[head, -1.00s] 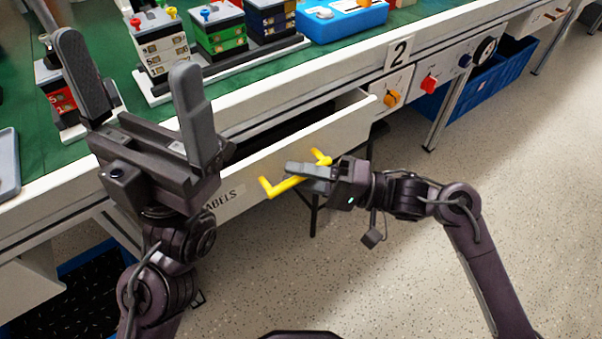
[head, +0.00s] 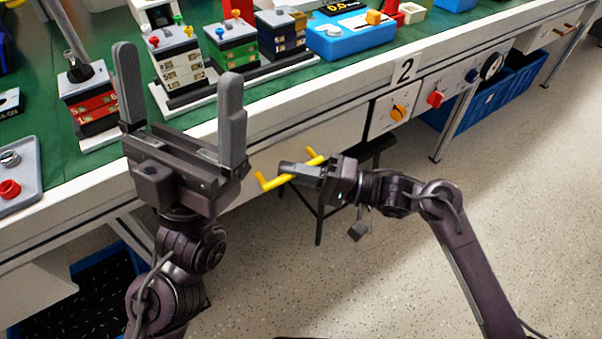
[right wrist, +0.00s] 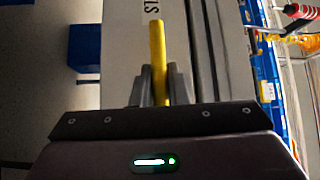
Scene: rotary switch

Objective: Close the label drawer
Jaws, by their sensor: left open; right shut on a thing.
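The label drawer's white front (head: 330,140) sits under the bench edge, in or nearly flush with the bench; its inside does not show. Its yellow handle (head: 270,184) sticks out from the front. My right gripper (head: 293,171) is shut on the handle's bar. In the right wrist view the yellow handle (right wrist: 157,45) runs between the two fingers of my right gripper (right wrist: 160,82), with the white front behind. My left gripper (head: 180,70) is open and empty, raised in front of the bench and hiding part of the drawer front's left side.
The green bench top (head: 80,160) carries colored block stacks, a blue device (head: 350,38) and a grey tray (head: 22,180). A panel with an orange knob (head: 398,112) and a red knob (head: 436,98) is right of the drawer. The floor at right is clear.

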